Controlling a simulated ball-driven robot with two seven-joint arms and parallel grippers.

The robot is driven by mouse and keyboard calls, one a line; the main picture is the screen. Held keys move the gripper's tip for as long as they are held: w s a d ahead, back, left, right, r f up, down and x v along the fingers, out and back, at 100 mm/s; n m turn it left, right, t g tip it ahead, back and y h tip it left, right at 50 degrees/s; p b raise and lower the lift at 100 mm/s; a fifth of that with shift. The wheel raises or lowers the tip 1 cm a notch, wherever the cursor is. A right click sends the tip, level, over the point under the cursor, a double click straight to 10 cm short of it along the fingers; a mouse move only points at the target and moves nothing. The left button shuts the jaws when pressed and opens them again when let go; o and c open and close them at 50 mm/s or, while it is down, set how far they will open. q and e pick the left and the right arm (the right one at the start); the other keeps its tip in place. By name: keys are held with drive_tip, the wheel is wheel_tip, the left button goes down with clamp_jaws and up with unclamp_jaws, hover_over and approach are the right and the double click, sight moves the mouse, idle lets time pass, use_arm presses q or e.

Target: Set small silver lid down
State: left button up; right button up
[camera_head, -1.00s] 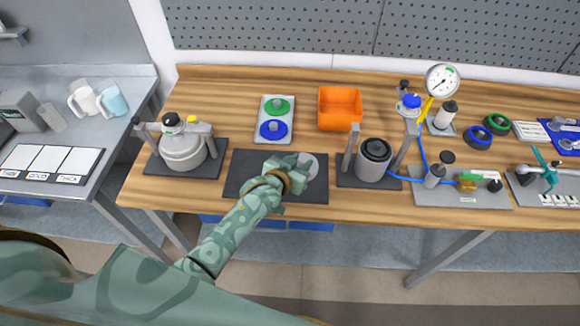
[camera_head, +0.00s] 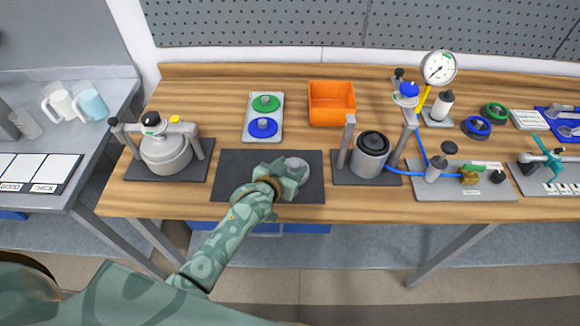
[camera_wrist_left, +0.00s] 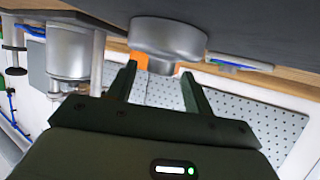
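The small silver lid (camera_head: 298,166) is on the right part of a dark mat (camera_head: 240,163), partly hidden by my left gripper (camera_head: 290,178). In the left wrist view, which looks upside down, the lid (camera_wrist_left: 165,35) lies against the dark surface with its narrower knob toward me. My left gripper (camera_wrist_left: 158,72) has its two fingers spread apart, one on each side of the knob. A gap shows beside the knob, so the fingers are not closed on it. My right gripper is not in view.
A grey pot (camera_head: 165,153) in a stand is left of the mat; a grey cylinder (camera_head: 369,158) between posts is right of it. Behind are a tray (camera_head: 250,128) with green and blue lids and an orange bin (camera_head: 332,104). The mat's left part is clear.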

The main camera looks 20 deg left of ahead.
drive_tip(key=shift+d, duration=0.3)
use_arm(q)
drive_tip(key=shift+s+r, duration=0.1)
drive_tip(key=shift+r, duration=0.1)
drive_tip(key=p+v, duration=0.2)
drive_tip(key=v, duration=0.9)
drive_tip(key=shift+s+r+p, duration=0.2)
drive_tip(key=shift+s+p, duration=0.15)
drive_tip(key=shift+p, duration=0.05)
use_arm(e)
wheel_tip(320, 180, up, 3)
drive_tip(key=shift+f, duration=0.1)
use_arm(q)
drive_tip(key=shift+a, duration=0.1)
